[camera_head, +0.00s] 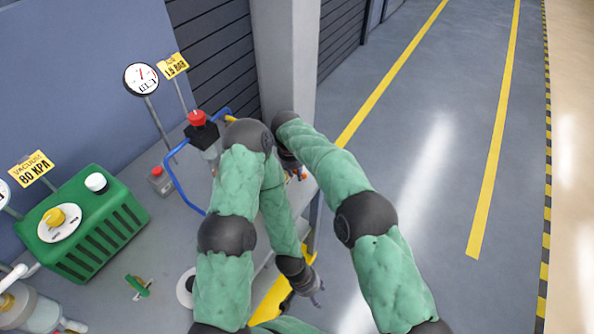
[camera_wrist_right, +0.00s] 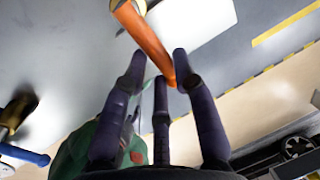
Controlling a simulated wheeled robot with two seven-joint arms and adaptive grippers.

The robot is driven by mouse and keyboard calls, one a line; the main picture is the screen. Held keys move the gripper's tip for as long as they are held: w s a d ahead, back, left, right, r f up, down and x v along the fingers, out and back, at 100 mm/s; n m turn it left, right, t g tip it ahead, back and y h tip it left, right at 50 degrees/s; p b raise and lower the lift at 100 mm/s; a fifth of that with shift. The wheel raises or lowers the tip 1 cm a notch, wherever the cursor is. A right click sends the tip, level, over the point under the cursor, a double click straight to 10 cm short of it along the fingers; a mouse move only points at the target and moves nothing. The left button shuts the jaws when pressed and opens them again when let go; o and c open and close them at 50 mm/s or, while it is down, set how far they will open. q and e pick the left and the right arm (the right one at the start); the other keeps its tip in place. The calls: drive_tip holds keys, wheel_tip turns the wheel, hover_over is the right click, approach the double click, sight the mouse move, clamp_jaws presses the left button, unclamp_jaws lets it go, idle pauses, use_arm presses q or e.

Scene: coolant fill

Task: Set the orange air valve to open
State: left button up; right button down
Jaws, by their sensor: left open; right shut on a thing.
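The orange air valve's handle (camera_wrist_right: 142,38) is a long orange bar in the right wrist view. It runs from the top edge down between the fingertips of my right gripper (camera_wrist_right: 162,68), which is shut on its lower end. In the head view my right gripper (camera_head: 293,170) is at the table's right edge, beside the grey pillar, largely hidden behind my arm. Only small bits of orange show there, and the valve body is hidden. My left gripper (camera_head: 308,290) is open and empty, low and off the table's right side.
A green vacuum unit (camera_head: 105,222) with a yellow knob stands on the table at left. A red-topped black device (camera_head: 200,128), a blue hose (camera_head: 183,192) and a round gauge (camera_head: 141,79) are behind. A grey pillar (camera_head: 288,60) rises close to my right gripper. Open floor lies right.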

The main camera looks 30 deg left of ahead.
drive_tip(key=c, duration=1)
unclamp_jaws()
drive_tip(key=shift+r, duration=0.1)
drive_tip(key=r, duration=0.4)
drive_tip(key=s+r, duration=0.1)
drive_tip(key=r, duration=0.2)
drive_tip(key=s+r, duration=0.1)
drive_tip(key=r, duration=0.3)
drive_tip(key=shift+s+a+r, duration=0.2)
drive_tip(key=shift+r, duration=0.1)
drive_tip(key=shift+f, duration=0.1)
